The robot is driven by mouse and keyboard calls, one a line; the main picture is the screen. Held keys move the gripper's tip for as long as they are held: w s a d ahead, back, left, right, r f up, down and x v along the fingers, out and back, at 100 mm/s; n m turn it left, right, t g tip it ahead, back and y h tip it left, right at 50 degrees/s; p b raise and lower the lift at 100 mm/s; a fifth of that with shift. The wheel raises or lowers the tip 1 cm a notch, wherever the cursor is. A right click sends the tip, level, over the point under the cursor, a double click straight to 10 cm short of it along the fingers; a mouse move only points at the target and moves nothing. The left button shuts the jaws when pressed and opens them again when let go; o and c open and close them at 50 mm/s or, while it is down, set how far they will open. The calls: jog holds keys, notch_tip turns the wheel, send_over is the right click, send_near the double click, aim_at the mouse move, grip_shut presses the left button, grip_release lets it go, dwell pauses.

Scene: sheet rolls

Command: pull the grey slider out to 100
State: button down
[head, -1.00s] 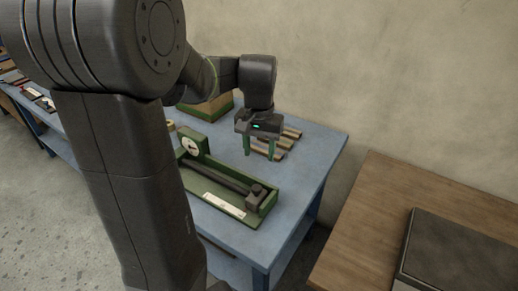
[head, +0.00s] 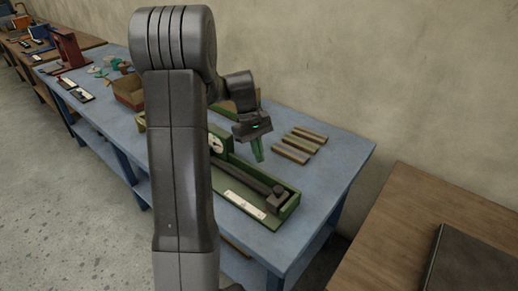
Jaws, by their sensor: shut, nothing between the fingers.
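The grey slider (head: 277,198) is a small dark block at the right end of a dark rail (head: 243,172). The rail lies in a green tray-like fixture (head: 292,206) on the blue table. A white scale strip (head: 245,204) runs along the fixture's near side; its figures are too small to read. A round white dial (head: 215,144) stands at the fixture's far left end, partly hidden by my arm. My gripper (head: 259,158) is shut and empty, its green fingers together, above the back of the fixture and apart from the slider, which lies lower right in the picture.
Several wooden bars (head: 303,142) lie on the blue table (head: 340,160) behind the fixture. An open brown box (head: 128,92) stands at the left. A wooden table (head: 440,205) with a dark flat slab (head: 475,262) is at the right. My arm hides part of the blue table.

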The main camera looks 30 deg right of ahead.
aim_at(278, 197)
jog(key=x, duration=0.5)
jog(key=shift+s+f, duration=0.15)
jog(key=shift+f, duration=0.25)
jog(key=s, duration=0.3)
jog(key=shift+s+d+r+p, duration=0.15)
jog(key=shift+d+p, duration=0.05)
jog(key=shift+p, duration=0.2)
jog(key=shift+s, duration=0.25)
jog(key=shift+s, duration=0.1)
